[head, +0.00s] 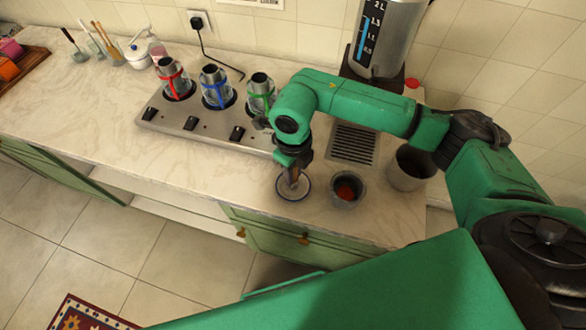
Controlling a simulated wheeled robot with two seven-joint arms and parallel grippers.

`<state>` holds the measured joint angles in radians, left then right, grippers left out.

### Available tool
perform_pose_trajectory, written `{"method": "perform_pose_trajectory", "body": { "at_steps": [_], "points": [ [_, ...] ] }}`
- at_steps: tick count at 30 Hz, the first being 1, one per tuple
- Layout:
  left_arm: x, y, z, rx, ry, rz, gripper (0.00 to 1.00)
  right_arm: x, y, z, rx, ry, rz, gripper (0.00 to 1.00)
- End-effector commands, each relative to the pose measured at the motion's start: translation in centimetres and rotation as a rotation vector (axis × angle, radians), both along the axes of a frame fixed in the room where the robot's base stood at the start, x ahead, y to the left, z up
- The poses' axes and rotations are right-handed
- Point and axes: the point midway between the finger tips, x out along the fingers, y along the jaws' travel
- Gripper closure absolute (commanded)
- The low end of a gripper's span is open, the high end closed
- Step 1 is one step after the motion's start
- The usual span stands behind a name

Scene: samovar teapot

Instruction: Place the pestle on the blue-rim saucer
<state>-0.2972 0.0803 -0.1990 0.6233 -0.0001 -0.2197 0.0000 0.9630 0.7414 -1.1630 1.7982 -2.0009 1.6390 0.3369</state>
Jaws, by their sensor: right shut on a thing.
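My right gripper (292,165) points down over the blue-rim saucer (283,195) near the counter's front edge. It is shut on the pestle (294,181), a brownish shape that shows only in part below the fingers. The pestle stands roughly upright over the saucer. I cannot tell whether its lower end touches the saucer. The gripper and wrist hide the pestle's upper part and the back of the saucer. My left gripper is not in view.
A dark bowl with red contents (346,190) stands just right of the saucer. A metal pot (410,168) and a drain grille (353,143) lie beyond it. A burner panel (190,124) with several glass-and-metal vessels is at the left. A tall urn (388,38) stands behind.

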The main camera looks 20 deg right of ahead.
Motion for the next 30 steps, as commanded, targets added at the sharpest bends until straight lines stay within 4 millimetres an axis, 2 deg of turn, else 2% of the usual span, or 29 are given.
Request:
{"method": "perform_pose_trajectory", "body": {
  "at_steps": [10, 11, 12, 13, 21, 25, 30],
  "points": [
    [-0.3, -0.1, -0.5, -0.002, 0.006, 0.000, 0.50, 0.1, 0.0, -0.7, 0.001, -0.003, 0.000, 1.00],
    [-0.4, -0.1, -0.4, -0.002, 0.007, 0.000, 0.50, 0.1, 0.0, -0.6, 0.000, -0.002, 0.000, 0.65],
    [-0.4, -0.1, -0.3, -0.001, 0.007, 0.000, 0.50, 0.1, 0.0, -0.5, 0.000, -0.002, 0.000, 0.50],
    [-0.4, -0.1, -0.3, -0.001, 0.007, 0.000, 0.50, 0.1, 0.0, -0.5, 0.000, -0.002, 0.000, 0.43],
    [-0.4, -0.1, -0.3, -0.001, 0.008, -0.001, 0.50, 0.1, 0.0, -0.5, 0.000, -0.002, 0.000, 0.43],
    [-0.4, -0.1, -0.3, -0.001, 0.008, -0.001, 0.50, 0.1, 0.0, 0.2, 0.001, -0.004, 0.000, 0.43],
    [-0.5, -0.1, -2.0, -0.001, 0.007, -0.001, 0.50, 0.2, 0.1, 3.9, 0.002, -0.010, 0.001, 0.43]
  ]
}}
